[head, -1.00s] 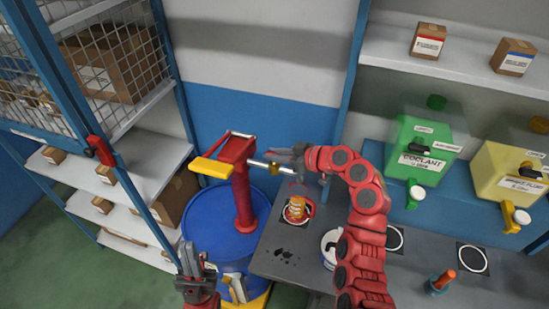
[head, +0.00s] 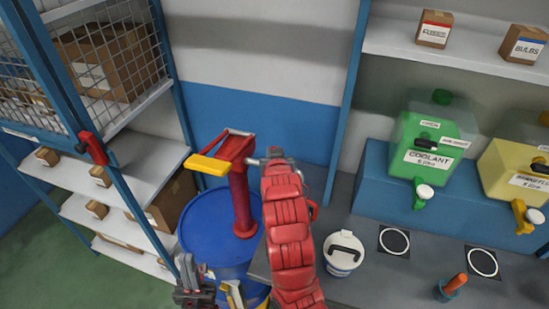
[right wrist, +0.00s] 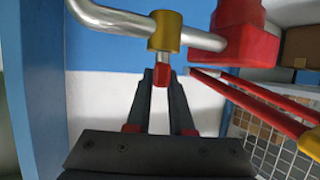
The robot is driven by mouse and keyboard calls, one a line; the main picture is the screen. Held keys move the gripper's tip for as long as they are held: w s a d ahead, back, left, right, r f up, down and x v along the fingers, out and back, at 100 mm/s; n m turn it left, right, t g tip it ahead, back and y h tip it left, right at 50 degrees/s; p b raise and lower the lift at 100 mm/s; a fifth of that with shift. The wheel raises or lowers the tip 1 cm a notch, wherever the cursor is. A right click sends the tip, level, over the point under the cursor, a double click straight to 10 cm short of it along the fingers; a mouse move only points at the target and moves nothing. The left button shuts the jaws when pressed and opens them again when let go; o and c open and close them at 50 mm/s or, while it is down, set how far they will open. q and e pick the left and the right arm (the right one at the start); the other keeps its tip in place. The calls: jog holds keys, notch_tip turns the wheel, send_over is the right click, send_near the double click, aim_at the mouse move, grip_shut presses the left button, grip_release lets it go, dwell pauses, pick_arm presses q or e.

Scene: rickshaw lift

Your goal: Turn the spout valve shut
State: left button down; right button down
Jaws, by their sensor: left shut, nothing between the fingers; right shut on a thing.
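The spout valve is a brass collar (right wrist: 165,30) on the silver spout pipe (right wrist: 95,15), with a short stem and a red-tipped handle (right wrist: 160,77) hanging below it in the right wrist view. My right gripper (right wrist: 160,90) is shut on the red tip. In the head view the red pump (head: 241,195) with its yellow lever (head: 209,167) stands on a blue drum (head: 212,240). My right gripper (head: 275,158) is at the end of the spout there, and my arm hides the valve. My left gripper (head: 188,270) is shut and empty, low in front of the drum.
A grey bench (head: 350,285) on the right holds a white tub (head: 343,252). Green coolant (head: 433,145) and yellow (head: 515,170) containers stand on a raised blue ledge behind. A shelf rack with a mesh cage (head: 120,60) stands on the left.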

jog(key=m+h+b, duration=0.1)
jog(key=b, duration=0.1)
jog(key=m+h+b, duration=0.1)
jog(key=h+b, duration=0.1)
jog(key=b, duration=0.1)
jog(key=m+h+b, duration=0.2)
jog(key=b, duration=0.1)
jog(key=shift+a+f+g, duration=0.1)
jog(key=shift+f+g, duration=0.2)
jog(key=shift+g, duration=0.1)
jog(key=shift+r+m+b, duration=0.2)
jog(key=shift+m+b, duration=0.1)
jog(key=shift+b, duration=0.15)
jog(key=c, duration=0.8)
grip_release()
jog(key=b+v, duration=0.3)
jog(key=v, duration=1.4)
jog(key=shift+a, duration=0.15)
